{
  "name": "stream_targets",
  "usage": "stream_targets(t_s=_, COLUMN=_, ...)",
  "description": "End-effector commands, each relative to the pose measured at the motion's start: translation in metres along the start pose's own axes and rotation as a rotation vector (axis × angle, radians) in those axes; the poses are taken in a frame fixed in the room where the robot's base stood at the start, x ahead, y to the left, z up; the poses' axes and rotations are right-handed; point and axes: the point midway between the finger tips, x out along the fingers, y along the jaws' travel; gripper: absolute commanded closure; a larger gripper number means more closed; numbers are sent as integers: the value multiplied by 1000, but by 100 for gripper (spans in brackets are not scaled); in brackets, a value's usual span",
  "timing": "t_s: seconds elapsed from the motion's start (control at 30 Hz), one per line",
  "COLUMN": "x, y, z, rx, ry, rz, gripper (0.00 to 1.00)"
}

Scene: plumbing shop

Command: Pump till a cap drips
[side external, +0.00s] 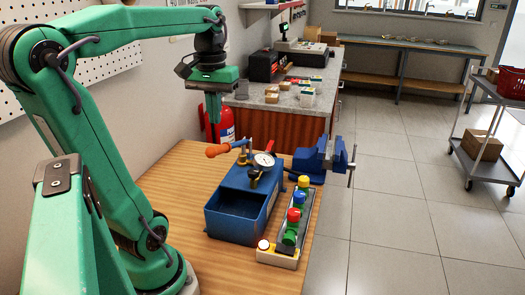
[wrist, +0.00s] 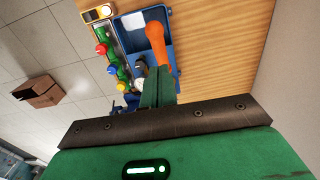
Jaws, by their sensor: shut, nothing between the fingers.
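A blue test pump (side external: 240,203) with an open tank sits on the wooden bench; the tank also shows in the wrist view (wrist: 133,22). Its lever has an orange grip (side external: 217,150), seen in the wrist view (wrist: 158,45) just beyond my fingertips. A round white gauge (side external: 264,160) stands on the pump; its reading is too small to tell. Beside it lies a manifold (side external: 277,257) with yellow, blue, red and green caps (side external: 294,214). No drip is visible on them. My gripper (side external: 213,121) is shut and empty, pointing down above the orange grip, apparently apart from it.
A blue vise (side external: 318,158) stands at the bench's far right corner. A red extinguisher (side external: 220,127) is behind the bench. A counter with tools (side external: 290,97) runs along the wall. A cart (side external: 485,150) and open floor are at right.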

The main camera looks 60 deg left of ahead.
Motion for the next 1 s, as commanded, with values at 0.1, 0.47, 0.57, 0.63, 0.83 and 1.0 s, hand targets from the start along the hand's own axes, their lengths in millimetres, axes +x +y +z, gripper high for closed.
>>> stream_targets(t_s=0.1, x=3, y=0, z=0, rx=1, ry=0, rz=0, gripper=100)
stream_targets(t_s=0.47, x=23, y=0, z=0, rx=2, ry=0, rz=0, gripper=100)
stream_targets(t_s=0.57, x=30, y=0, z=0, rx=2, ry=-1, rz=0, gripper=100)
stream_targets(t_s=0.63, x=35, y=0, z=0, rx=2, ry=0, rz=0, gripper=100)
stream_targets(t_s=0.83, x=43, y=0, z=0, rx=2, ry=0, rz=0, gripper=100)
stream_targets(t_s=1.0, x=45, y=0, z=0, rx=2, ry=1, rz=0, gripper=100)
